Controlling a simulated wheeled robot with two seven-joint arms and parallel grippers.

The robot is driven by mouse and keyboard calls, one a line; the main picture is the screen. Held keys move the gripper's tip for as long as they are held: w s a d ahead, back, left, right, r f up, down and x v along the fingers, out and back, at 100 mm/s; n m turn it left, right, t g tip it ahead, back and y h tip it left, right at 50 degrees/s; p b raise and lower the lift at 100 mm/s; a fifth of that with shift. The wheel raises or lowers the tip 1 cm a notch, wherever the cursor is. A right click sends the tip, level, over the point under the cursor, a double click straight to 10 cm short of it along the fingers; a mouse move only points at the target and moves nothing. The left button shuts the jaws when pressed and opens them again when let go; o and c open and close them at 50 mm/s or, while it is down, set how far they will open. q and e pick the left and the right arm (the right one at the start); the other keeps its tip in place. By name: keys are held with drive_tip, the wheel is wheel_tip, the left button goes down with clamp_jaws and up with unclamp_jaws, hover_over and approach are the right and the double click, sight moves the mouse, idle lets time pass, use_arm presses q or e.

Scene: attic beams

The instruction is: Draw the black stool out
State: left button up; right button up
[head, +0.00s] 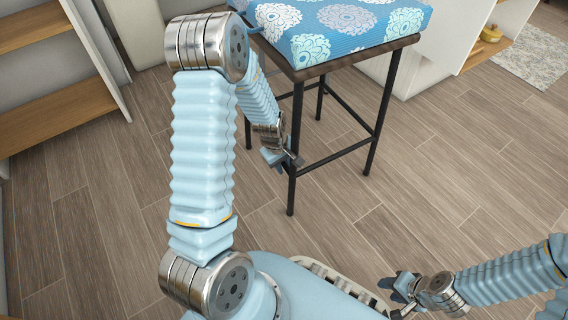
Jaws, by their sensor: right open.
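The black stool (384,100) stands upright at the upper middle of the head view. It has thin black legs, low crossbars and a thick blue cushion with white and grey flower patterns. My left gripper (286,160) is low at the stool's nearest leg, its fingertips at or against that leg. I cannot tell whether it is closed on the leg. My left forearm hides part of the stool's left side. My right gripper (393,295) is open and empty near the bottom edge, well away from the stool.
A wooden shelf unit (65,107) stands at the left. A white cabinet (440,50) is close behind the stool on the right, with a small yellow item (491,33) on its shelf. A grey rug (535,57) lies at the upper right. The plank floor at right is clear.

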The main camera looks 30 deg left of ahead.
use_arm(q)
drive_tip(key=o, duration=0.5)
drive_tip(key=r+p, duration=0.1)
drive_tip(key=r, duration=0.3)
drive_tip(key=s+r+p, duration=0.1)
drive_tip(key=r+p, duration=0.1)
drive_tip(key=r, duration=0.3)
drive_tip(key=s+a+r+p, duration=0.1)
drive_tip(key=r, duration=0.3)
drive_tip(key=shift+s+r, duration=0.2)
drive_tip(key=shift+r, duration=0.05)
drive_tip(key=shift+a, duration=0.1)
